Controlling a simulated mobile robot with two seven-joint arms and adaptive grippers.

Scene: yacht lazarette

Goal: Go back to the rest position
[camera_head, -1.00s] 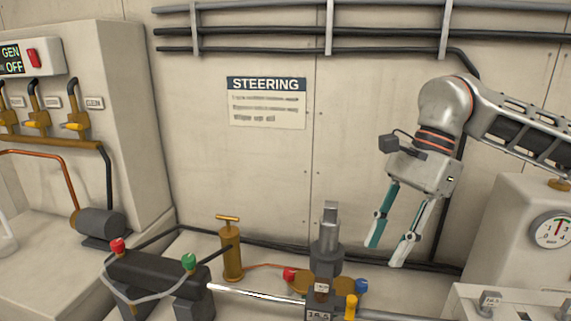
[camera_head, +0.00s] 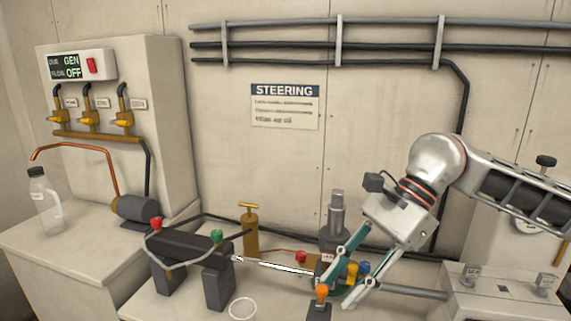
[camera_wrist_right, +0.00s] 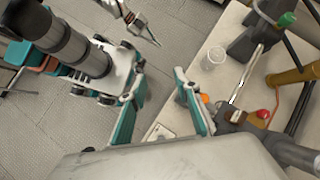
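My right gripper (camera_head: 335,295) is low over the steering gear on the bench in the head view. Its two teal-and-grey fingers are spread, with nothing seen held between them. The fingers also show apart in the right wrist view (camera_wrist_right: 158,112). They partly hide the yellow, blue and orange knobs (camera_head: 321,292) in the head view, and I cannot tell if they touch them. My left arm is absent from the head view. What appears to be my left gripper (camera_wrist_right: 142,28) shows at the top of the right wrist view, over the floor; its opening is unclear.
The bench carries a silver rod (camera_head: 275,265), a dark cylinder block (camera_head: 190,248), a brass pump (camera_head: 250,230) and a clear cup (camera_head: 242,309). A clear bottle (camera_head: 44,200) stands at left below the GEN panel (camera_head: 82,66). A gauge cabinet (camera_head: 480,235) is at right.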

